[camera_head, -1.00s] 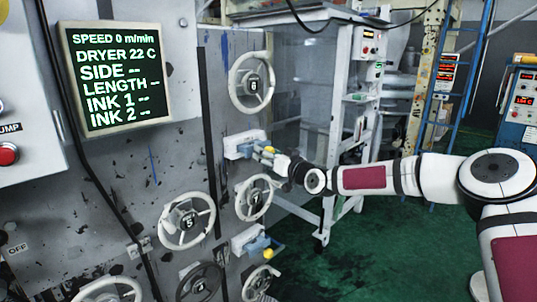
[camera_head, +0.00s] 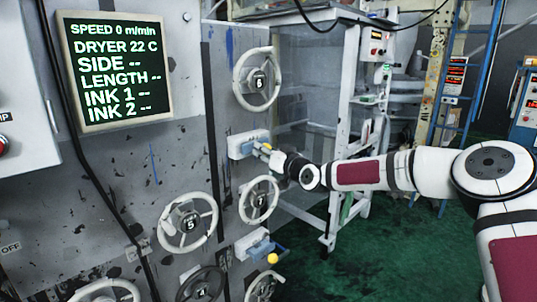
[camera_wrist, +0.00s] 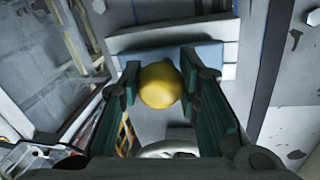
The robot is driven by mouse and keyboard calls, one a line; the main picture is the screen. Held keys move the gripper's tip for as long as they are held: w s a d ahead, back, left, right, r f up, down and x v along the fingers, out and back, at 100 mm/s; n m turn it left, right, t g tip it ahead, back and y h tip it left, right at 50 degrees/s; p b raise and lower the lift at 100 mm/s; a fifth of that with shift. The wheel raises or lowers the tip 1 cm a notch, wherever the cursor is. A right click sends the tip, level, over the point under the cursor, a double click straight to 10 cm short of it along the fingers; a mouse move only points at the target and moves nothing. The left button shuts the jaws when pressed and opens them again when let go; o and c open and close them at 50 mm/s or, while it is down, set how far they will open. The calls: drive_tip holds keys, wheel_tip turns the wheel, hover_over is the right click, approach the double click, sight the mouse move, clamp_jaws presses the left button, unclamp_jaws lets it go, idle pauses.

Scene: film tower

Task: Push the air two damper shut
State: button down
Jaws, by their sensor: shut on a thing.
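Two white-and-blue damper housings stick out from the grey panel. The upper housing (camera_head: 243,146) sits below wheel 6, and the lower one (camera_head: 254,243) has a yellow knob (camera_head: 272,259) standing out from it. I cannot read a label that tells which is air two. My gripper (camera_head: 263,149) is at the upper housing, reaching in from the right. In the wrist view its two dark fingers are shut on a round yellow knob (camera_wrist: 159,85), with the pale blue face of the housing (camera_wrist: 208,54) just behind. The knob's stem is hidden.
White handwheels 6 (camera_head: 257,79), 7 (camera_head: 260,201) and 5 (camera_head: 187,225) stand out from the panel close to the gripper. A display screen (camera_head: 115,68) hangs at upper left. A white frame (camera_head: 338,130) stands behind my arm. Green floor (camera_head: 370,255) is open at lower right.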

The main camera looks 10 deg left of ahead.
drive_tip(key=c, duration=1.2)
unclamp_jaws()
drive_tip(key=v, duration=1.2)
